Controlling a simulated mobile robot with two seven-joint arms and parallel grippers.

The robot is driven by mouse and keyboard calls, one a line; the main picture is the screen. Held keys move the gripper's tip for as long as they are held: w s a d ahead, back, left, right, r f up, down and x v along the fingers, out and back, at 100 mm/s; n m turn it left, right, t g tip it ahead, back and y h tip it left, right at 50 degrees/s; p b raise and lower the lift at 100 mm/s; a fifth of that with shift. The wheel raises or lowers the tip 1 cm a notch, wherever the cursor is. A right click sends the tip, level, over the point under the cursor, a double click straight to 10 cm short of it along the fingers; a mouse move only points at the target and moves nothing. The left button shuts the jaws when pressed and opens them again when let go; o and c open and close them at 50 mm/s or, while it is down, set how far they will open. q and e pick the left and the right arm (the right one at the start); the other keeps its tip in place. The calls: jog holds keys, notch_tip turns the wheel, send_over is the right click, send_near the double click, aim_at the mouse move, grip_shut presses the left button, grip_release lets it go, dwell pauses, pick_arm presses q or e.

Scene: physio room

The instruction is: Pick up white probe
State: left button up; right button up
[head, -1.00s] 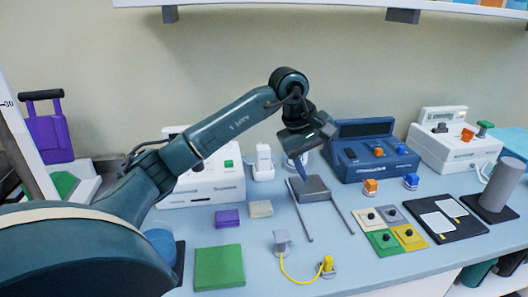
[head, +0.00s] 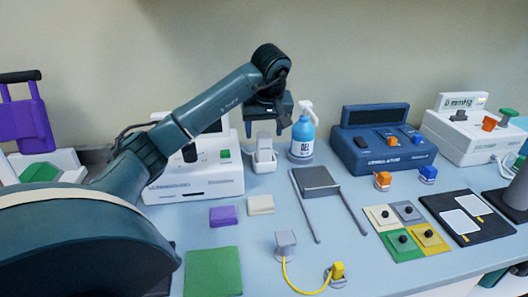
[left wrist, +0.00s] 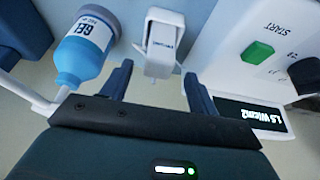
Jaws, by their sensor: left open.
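The white probe (head: 264,148) stands upright in a small white holder (head: 264,165) on the table, in front of the wall. In the left wrist view, the white probe (left wrist: 164,42) and its holder lie ahead, between the lines of my two fingers. My left gripper (head: 266,127) is open and empty, just above and close to the probe. Its two dark fingers also show in the left wrist view (left wrist: 158,85), one on each side of the probe. I cannot tell whether they touch it. My right gripper is not in view.
A blue gel bottle (head: 302,138) stands close on the right of the holder. A white device (head: 195,178) with a green button stands close on the left. A blue console (head: 385,160) is further right. A grey pad on a metal frame (head: 315,181) lies in front.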

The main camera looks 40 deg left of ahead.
aim_at(264, 137)
pick_arm(q)
jog(key=x, duration=0.4)
jog(key=shift+s+d+f, duration=0.1)
jog(key=shift+d+f, duration=0.15)
jog(key=shift+a+f, duration=0.25)
jog(key=shift+f, duration=0.2)
jog(key=shift+c, duration=0.4)
jog(key=c, duration=1.1)
